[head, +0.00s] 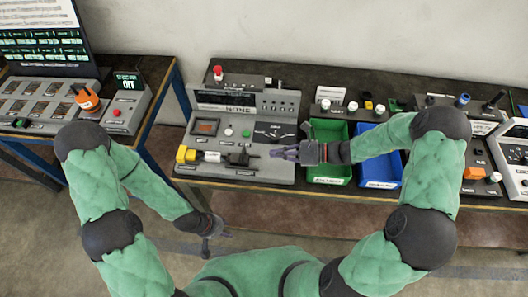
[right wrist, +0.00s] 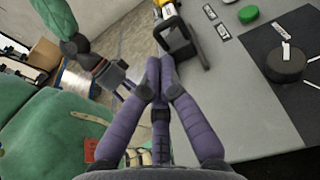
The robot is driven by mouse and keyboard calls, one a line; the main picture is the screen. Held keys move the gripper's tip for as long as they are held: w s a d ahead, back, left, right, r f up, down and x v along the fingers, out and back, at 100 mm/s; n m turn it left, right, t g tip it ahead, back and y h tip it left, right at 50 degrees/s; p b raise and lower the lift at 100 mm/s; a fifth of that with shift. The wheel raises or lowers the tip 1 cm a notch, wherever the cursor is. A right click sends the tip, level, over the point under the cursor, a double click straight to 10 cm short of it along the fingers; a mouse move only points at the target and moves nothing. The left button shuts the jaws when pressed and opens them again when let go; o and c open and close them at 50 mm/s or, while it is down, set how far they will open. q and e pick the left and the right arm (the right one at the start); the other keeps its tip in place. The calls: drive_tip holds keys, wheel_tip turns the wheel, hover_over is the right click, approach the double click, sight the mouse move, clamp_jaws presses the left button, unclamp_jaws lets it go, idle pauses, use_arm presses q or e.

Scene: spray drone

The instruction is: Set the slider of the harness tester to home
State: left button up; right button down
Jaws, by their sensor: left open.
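The harness tester is the grey console (head: 262,138) in the middle of the head view, with a small screen reading NONE. A black block-like handle (head: 240,158), which looks like the slider, stands on its front panel; it also shows in the right wrist view (right wrist: 180,38). My right gripper (head: 276,153) is low over the panel, right of the handle. In the right wrist view its purple fingertips (right wrist: 160,66) meet just short of the handle, with nothing visible between them. My left gripper (head: 210,243) hangs in front of the table, open and away from the tester.
A round black knob (right wrist: 286,65) and a green button (right wrist: 248,14) are on the same panel. Yellow connectors (head: 185,154) sit at its left end. Green (head: 328,181) and blue (head: 380,184) bins stand to the right. Another console with an orange part (head: 87,98) is at left.

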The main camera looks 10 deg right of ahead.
use_arm(q)
drive_tip(key=shift+a+r, duration=0.1)
drive_tip(key=shift+r, duration=0.15)
use_arm(e)
drive_tip(key=v, duration=0.5)
drive_tip(key=shift+d+r, duration=0.1)
drive_tip(key=shift+d, duration=0.1)
